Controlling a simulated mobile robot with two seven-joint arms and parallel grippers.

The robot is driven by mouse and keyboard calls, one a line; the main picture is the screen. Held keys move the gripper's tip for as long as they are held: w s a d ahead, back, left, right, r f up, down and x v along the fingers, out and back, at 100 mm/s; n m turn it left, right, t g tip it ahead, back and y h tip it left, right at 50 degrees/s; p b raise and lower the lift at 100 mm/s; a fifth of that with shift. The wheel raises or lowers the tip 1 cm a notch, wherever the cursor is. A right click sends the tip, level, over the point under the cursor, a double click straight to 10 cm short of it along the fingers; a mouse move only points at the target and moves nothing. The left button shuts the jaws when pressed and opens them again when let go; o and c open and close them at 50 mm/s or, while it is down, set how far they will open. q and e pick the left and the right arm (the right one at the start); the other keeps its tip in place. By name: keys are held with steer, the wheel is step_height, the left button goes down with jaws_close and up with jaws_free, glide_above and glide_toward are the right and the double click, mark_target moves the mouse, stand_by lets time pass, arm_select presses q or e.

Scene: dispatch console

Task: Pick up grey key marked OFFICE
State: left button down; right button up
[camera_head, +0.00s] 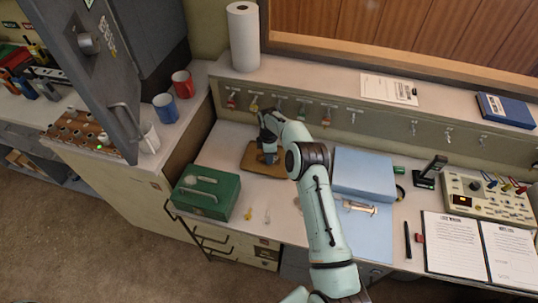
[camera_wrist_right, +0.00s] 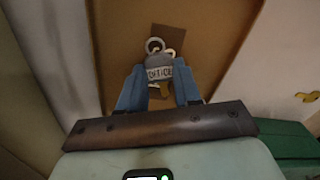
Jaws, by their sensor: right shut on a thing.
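The grey key marked OFFICE (camera_wrist_right: 160,73) shows in the right wrist view, its grey tag between the two blue fingers and its ring beyond them. My right gripper (camera_wrist_right: 158,88) is shut on it. In the head view my right gripper (camera_head: 269,156) points down over a brown tray (camera_head: 253,166) on the desk; the key is hidden there by the gripper. A brown surface with a darker square patch lies behind the key in the wrist view. My left gripper is not in view.
Several keys hang on the hook rail (camera_head: 352,121) behind. A blue folder (camera_head: 364,173) lies to the right. A grey open cabinet door (camera_head: 85,55) stands at left.

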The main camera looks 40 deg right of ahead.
steer(key=shift+r, duration=0.1)
steer(key=shift+r+p, duration=0.5)
steer(key=shift+r, duration=1.95)
